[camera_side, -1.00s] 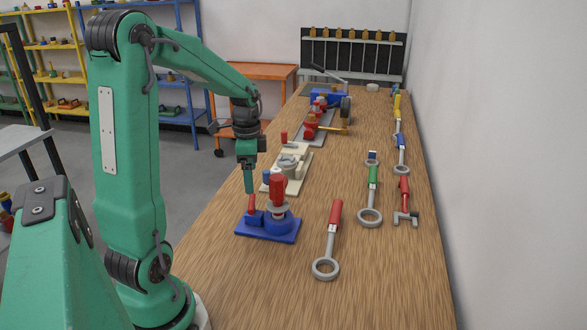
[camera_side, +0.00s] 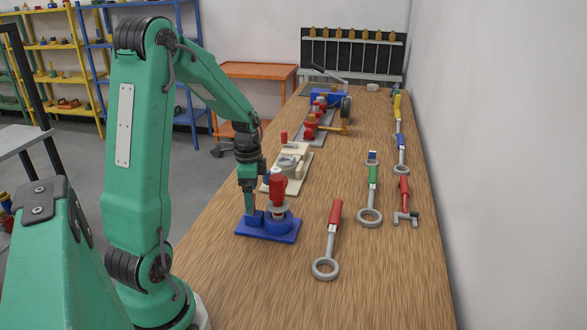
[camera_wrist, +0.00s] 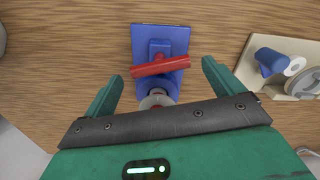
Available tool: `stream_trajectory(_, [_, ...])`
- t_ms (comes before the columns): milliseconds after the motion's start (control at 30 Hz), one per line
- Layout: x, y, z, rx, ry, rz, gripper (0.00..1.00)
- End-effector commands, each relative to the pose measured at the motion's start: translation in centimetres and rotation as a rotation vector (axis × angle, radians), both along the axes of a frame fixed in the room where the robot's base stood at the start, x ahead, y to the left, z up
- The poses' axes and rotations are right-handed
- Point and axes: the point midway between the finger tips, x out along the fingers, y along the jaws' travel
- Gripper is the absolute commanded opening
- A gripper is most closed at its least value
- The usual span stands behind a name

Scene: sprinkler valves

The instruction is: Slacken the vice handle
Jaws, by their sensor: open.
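A blue fixture on a flat blue base plate (camera_side: 252,235) stands at the bench's near left edge; I cannot tell for certain that it is the vice. It carries an upright red cylinder (camera_side: 278,188) over a grey disc. In the wrist view a red bar (camera_wrist: 160,65) lies across the blue base (camera_wrist: 175,35), with the grey disc (camera_wrist: 157,98) nearer the palm. My gripper (camera_side: 249,207) points down just left of the red cylinder. In the wrist view my gripper (camera_wrist: 162,73) is open, with the bar in the gap between its fingers. Contact cannot be told.
A cream fixture (camera_side: 297,172) stands close behind, also at the wrist view's right (camera_wrist: 248,60). A red-handled ring wrench (camera_side: 331,240) and a green-handled one (camera_side: 371,200) lie to the right. Further fixtures line the bench's far left. Bare wood lies between fixtures and tools.

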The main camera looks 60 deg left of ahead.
Motion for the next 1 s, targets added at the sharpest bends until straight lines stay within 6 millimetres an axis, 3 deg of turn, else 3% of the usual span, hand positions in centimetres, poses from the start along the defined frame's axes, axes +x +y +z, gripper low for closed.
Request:
stream_trajectory(200, [0.0, 0.0, -1.4, 0.0, 0.001, 0.0, 0.93])
stream_trajectory(500, [0.0, 0.0, -1.5, 0.0, 0.0, 0.0, 0.93])
stream_trajectory(733, [0.0, 0.0, -1.5, 0.0, 0.0, 0.0, 0.48])
stream_trajectory(1000, [0.0, 0.0, -1.5, 0.0, 0.0, 0.018, 0.48])
